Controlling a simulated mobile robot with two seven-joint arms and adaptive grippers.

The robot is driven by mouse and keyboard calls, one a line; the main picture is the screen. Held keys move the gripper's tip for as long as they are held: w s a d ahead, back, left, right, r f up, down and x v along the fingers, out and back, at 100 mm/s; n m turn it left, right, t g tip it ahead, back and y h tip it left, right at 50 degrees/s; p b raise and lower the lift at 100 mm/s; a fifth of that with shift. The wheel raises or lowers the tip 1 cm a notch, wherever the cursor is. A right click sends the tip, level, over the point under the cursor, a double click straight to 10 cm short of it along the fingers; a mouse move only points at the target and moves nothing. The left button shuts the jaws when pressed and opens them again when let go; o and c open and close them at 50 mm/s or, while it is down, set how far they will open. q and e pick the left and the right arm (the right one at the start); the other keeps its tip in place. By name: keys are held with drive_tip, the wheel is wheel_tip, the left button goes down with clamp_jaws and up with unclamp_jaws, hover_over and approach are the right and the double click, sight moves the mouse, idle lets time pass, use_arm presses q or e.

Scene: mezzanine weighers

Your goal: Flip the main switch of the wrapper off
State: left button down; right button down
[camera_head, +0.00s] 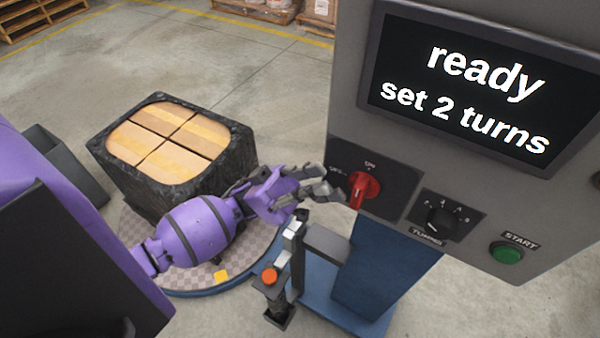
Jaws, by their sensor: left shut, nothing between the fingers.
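The wrapper's control cabinet (464,201) stands at the right. Its main switch (366,188) is a red rotary handle on a dark plate, with an OFF label to its left and an ON label above it. The handle stands roughly upright, under the ON label; its exact setting is hard to read. My left gripper (338,188) is shut and empty, just left of the red handle. Its fingertips are close to the handle; I cannot tell whether they touch it. My right gripper is not in view.
The screen (465,90) reads "ready set 2 turns". A black turns knob (441,220) and a green START button (507,253) sit right of the switch. A black-wrapped load of cartons (222,160) stands on the turntable. An orange-red button (270,275) tops a low post.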

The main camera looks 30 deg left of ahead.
use_arm(q)
drive_tip(key=shift+d, duration=0.15)
drive_tip(key=shift+f, duration=0.15)
drive_tip(key=shift+f+h+b, duration=0.15)
drive_tip(key=shift+h+b, duration=0.15)
drive_tip(key=shift+b, duration=0.15)
